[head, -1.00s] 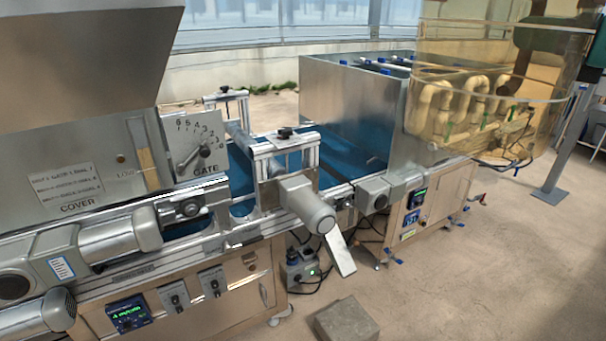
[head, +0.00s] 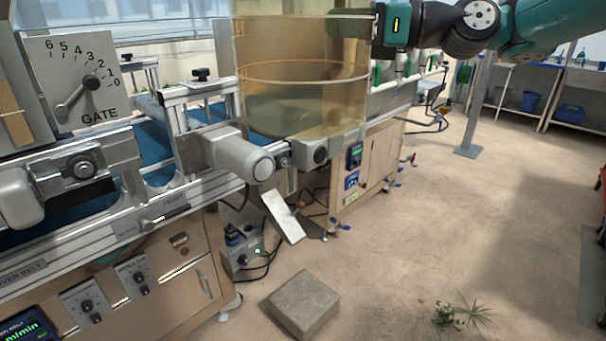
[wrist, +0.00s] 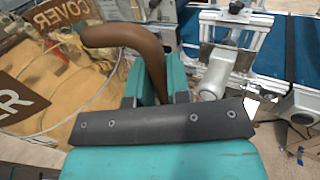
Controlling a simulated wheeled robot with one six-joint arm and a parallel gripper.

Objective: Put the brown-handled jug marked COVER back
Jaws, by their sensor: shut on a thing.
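The COVER jug is a large see-through amber vessel (head: 300,95) at the top middle of the head view, held up in front of the seeder line. The wrist view shows its clear side at the left, with brown COVER labels (wrist: 62,14) and its curved brown handle (wrist: 125,38). My gripper (wrist: 158,85) is shut on this handle. In the head view my dark and teal gripper (head: 388,25) is at the jug's right edge, and the handle is hidden there. I cannot tell how much the jug holds.
The seeder with its GATE dial (head: 82,75) and blue belt stands at the left. A grey motor (head: 240,155) juts out below the jug. A grey block (head: 303,303) and a small plant (head: 447,317) lie on the floor. Open floor is at the right.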

